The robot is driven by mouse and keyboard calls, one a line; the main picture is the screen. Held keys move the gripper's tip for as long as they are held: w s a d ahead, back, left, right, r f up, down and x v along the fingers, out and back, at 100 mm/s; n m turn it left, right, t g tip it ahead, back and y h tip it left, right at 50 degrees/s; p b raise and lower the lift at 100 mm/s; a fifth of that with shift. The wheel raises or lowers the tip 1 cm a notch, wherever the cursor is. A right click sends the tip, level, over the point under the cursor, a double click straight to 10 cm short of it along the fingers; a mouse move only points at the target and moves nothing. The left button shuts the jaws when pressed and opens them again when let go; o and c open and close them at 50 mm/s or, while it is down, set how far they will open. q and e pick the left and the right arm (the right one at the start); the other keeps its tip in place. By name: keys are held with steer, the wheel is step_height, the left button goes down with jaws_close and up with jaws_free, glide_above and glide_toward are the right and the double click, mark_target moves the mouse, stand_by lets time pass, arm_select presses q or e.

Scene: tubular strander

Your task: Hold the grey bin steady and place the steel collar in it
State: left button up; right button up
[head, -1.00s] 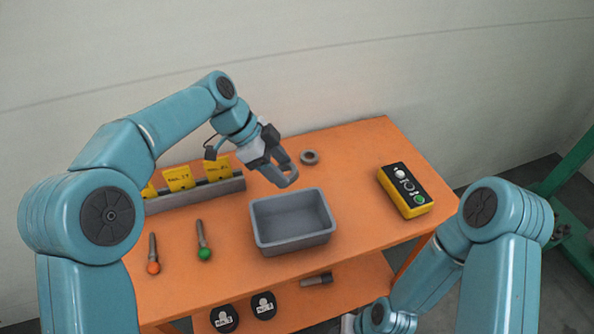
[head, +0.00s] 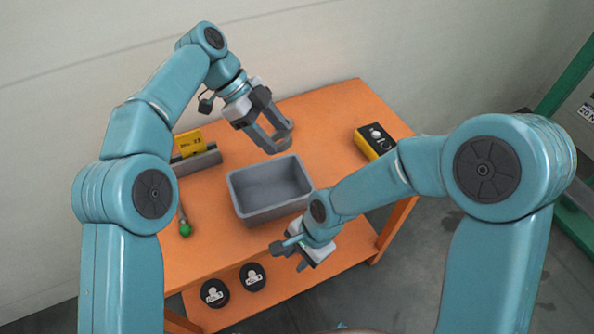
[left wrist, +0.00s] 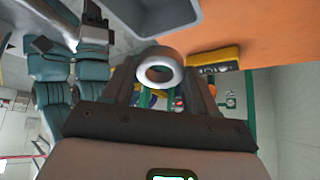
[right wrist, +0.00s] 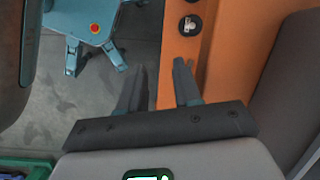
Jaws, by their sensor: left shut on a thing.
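The grey bin (head: 270,214) stands upright on the orange table in the head view and looks empty. Its edge also shows at the top of the left wrist view (left wrist: 150,22). My left gripper (head: 275,140) is above the table just behind the bin. It is shut on the steel collar (left wrist: 160,68), a grey ring held between the fingertips in the left wrist view. My right gripper (head: 290,258) is in front of the bin near the table's front edge, apart from the bin. Its fingers stand apart and empty in the right wrist view (right wrist: 158,82).
A yellow and black control box (head: 377,141) is on the right of the table. A grey rack with a yellow card (head: 189,143) and a green-ended tool (head: 185,228) are on the left. Two dark round pieces (head: 215,292) lie on the lower shelf.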

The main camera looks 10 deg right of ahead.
step_height(320, 180, up, 6)
steer(key=a+m, duration=0.3)
steer(key=m, duration=0.1)
steer(key=t+h, duration=0.1)
steer(key=h, duration=0.2)
glide_toward(296, 210)
steer(key=f, duration=0.7)
steer(key=shift+w+a+f, duration=0.15)
steer(key=shift+a, duration=0.05)
jaws_close()
